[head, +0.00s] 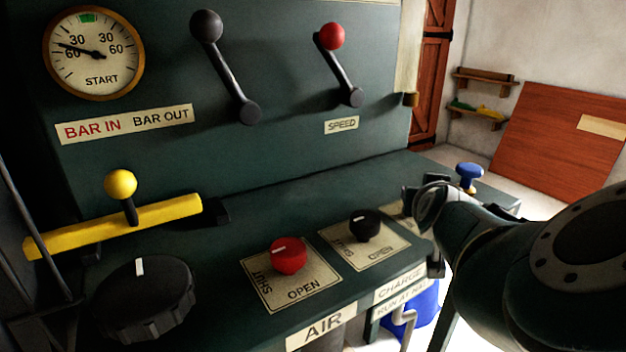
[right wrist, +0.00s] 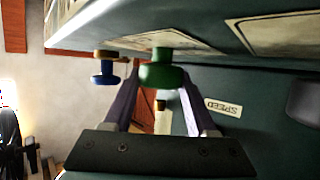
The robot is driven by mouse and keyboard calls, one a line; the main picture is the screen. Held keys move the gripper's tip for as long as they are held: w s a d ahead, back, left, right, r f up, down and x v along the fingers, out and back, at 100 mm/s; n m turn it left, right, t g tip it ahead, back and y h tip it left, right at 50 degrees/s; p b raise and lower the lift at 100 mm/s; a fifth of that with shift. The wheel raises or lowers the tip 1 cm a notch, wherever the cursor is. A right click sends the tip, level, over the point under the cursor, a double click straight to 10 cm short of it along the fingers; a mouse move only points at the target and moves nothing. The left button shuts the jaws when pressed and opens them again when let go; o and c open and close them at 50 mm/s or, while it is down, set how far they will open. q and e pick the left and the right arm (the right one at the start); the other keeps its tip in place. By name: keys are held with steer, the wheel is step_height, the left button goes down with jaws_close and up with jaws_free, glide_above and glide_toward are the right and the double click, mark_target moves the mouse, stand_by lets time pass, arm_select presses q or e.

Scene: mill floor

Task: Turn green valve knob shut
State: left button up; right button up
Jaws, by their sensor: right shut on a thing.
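The green valve knob (right wrist: 163,73) shows in the right wrist view, on the console between my right fingers. My right gripper (right wrist: 161,88) is shut on it, one finger on each side. In the head view my right arm comes in from the right and the gripper (head: 420,200) is at the right end of the console ledge. The arm and gripper hide the green knob there. Its markings and turn angle cannot be made out. My left gripper is not in view.
A black knob (head: 364,225) and a red knob (head: 288,256) sit on the ledge left of my right gripper. A blue knob (head: 469,175) stands just beyond it. Levers with grey (head: 207,27) and red (head: 332,36) balls rise behind. A yellow bar (head: 110,228) lies left.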

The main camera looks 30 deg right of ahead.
stand_by(0.5)
steer(key=o, duration=1.4)
steer(key=shift+c, duration=0.2)
